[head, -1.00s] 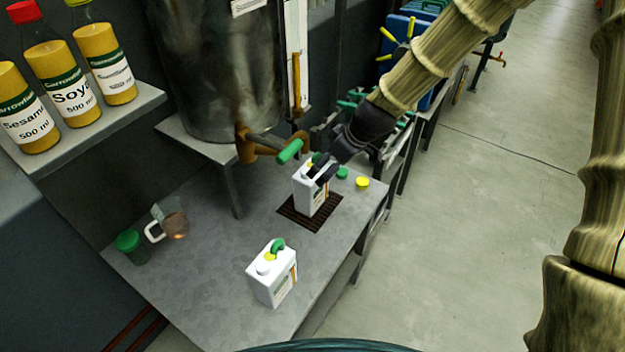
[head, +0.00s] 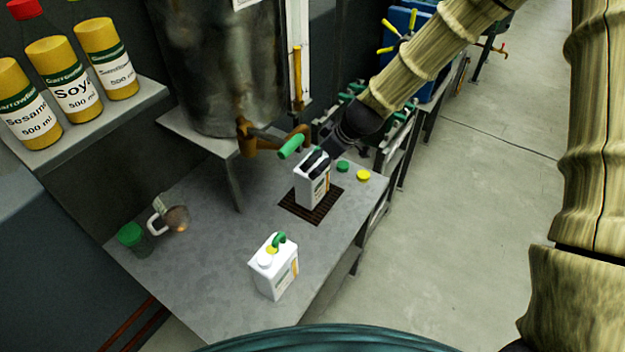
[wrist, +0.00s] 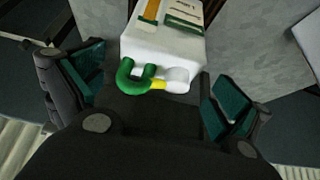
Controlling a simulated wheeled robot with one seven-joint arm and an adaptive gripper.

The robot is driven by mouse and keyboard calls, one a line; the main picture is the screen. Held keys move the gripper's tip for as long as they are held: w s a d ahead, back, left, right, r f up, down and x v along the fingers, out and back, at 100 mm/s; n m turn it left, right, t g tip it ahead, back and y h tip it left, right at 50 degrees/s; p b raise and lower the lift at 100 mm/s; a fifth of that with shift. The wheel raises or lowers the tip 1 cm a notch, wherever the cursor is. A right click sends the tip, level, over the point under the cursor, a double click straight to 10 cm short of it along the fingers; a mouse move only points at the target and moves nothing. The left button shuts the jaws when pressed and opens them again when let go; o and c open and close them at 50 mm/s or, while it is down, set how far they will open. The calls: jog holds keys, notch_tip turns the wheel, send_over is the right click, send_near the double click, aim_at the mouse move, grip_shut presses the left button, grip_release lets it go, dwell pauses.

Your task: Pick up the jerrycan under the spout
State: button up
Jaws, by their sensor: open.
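The jerrycan under the spout (head: 312,192) is white with a label and stands upright on a dark grate (head: 325,212), below the brown spout with a green lever (head: 291,146). My gripper (head: 318,161) is at the top of this jerrycan, hiding much of its top in the head view. In the wrist view the jerrycan (wrist: 165,45) shows its green handle (wrist: 127,80), a yellow part and a white cap. My open fingers (wrist: 157,92) are spread to the left and right of the handle and cap. I cannot tell whether they touch it.
A second white jerrycan (head: 273,272) stands nearer on the grey table (head: 225,262). A mug (head: 176,218) and a green-lidded jar (head: 133,238) stand at left. A metal tank (head: 220,70) rises behind.

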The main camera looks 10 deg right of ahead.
jog(key=shift+p+x, duration=0.9)
jog(key=shift+x, duration=1.65)
jog(key=shift+w, duration=0.1)
jog(key=c, duration=1.6)
jog(key=shift+r, duration=0.1)
jog(key=shift+c, duration=0.7)
jog(key=shift+r, duration=0.1)
